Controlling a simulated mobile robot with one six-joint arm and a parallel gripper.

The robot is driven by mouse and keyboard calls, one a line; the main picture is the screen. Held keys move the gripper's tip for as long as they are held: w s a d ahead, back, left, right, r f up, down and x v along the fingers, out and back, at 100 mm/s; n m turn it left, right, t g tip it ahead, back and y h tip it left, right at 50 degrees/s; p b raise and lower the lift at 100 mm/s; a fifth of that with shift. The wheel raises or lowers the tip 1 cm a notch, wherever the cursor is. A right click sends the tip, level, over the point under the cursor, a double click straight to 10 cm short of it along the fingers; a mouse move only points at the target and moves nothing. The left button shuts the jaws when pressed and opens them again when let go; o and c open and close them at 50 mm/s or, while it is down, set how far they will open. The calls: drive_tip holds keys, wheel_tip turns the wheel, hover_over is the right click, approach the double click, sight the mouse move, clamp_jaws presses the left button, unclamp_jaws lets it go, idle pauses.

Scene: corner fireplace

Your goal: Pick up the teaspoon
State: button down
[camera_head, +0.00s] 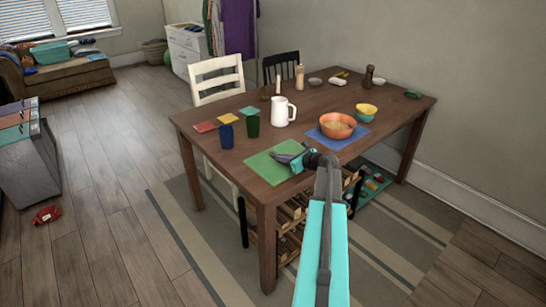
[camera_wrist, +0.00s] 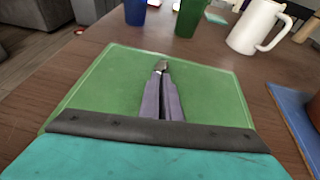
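The teaspoon (camera_wrist: 161,67) shows in the wrist view as a small metallic tip just beyond my fingertips, over the green placemat (camera_wrist: 215,95). Its handle is hidden between and under the fingers. My gripper (camera_wrist: 162,85) has two grey-purple fingers close together with a narrow dark gap, and they appear shut on the teaspoon. In the head view my gripper (camera_head: 292,160) is low over the green placemat (camera_head: 262,170) at the table's near left corner. I cannot tell whether the teaspoon touches the mat.
On the wooden table (camera_head: 215,160) stand a blue cup (camera_head: 226,137), a green cup (camera_head: 252,126) and a white pitcher (camera_head: 279,112). An orange bowl (camera_head: 338,127) sits on a blue placemat (camera_head: 325,142) to the right. The wood left of the green mat is bare.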

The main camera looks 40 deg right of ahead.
drive_tip(key=shift+r, duration=0.15)
drive_tip(key=shift+r, duration=0.9)
drive_tip(key=shift+s+d+r, duration=0.15)
drive_tip(key=shift+s+r, duration=0.1)
drive_tip(key=shift+r, duration=0.5)
drive_tip(key=s+d+b, duration=0.1)
drive_tip(key=s+d, duration=0.2)
drive_tip(key=s, duration=0.4)
drive_tip(key=s+d+r, duration=0.1)
drive_tip(key=s+d, duration=0.1)
drive_tip(key=s, duration=0.5)
drive_tip(key=shift+s+d+r+b, duration=0.15)
drive_tip(key=shift+d+r+b, duration=0.1)
drive_tip(key=shift+d+b, duration=0.15)
